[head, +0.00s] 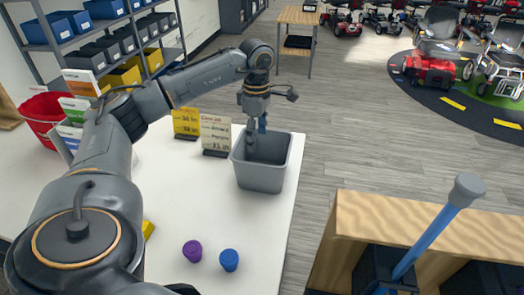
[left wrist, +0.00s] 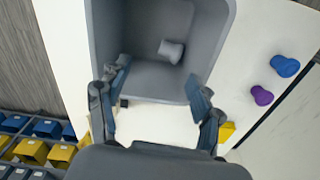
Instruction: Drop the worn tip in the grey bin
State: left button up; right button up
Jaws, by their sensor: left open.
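My left gripper (head: 257,130) hangs over the grey bin (head: 260,180), its fingertips at the bin's mouth. In the left wrist view its fingers (left wrist: 158,85) are apart with nothing between them. A small grey tip (left wrist: 171,50) shows within the bin (left wrist: 112,20) in that view, away from both fingers; it looks to be at the bottom. The head view does not show the tip in the bin. My right gripper is in neither view.
A purple tip (head: 192,251) and a blue tip (head: 229,260) stand on the white table (head: 215,210). A blue cane (head: 430,238) with a grey end rises at the right. Scooters stand far back.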

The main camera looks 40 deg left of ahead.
pick_arm(q)
notch_tip(320, 180, up, 9)
dwell(0.3)
